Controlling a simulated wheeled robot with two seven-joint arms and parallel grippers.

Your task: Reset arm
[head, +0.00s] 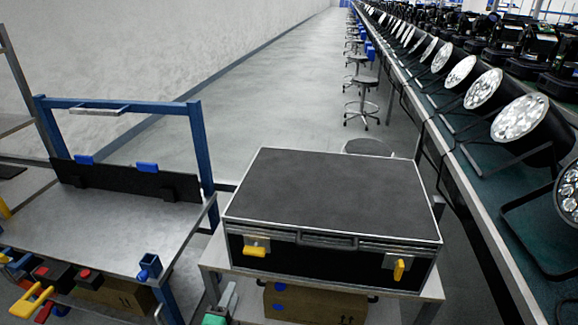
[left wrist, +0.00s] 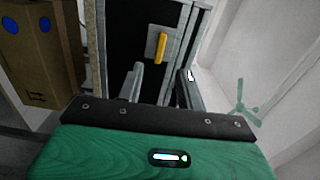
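A closed black case (head: 335,190) with metal edges lies on a small table, its front facing me. It has a yellow left latch (head: 256,250), a yellow right latch (head: 399,270) turned upright, and a handle between them. My left gripper (head: 228,297) is low at the table's front left, below and apart from the left latch. In the left wrist view, the two fingers of my left gripper (left wrist: 162,82) stand apart with nothing between them. One yellow latch (left wrist: 160,47) on the case front (left wrist: 150,35) shows beyond them. My right gripper is out of view.
A cardboard box (head: 315,304) sits under the case's table. A blue-framed workbench (head: 120,225) stands at left. A long bench (head: 470,200) with stage lights (head: 520,118) runs along the right. Stools (head: 362,105) and open floor (head: 255,120) lie beyond.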

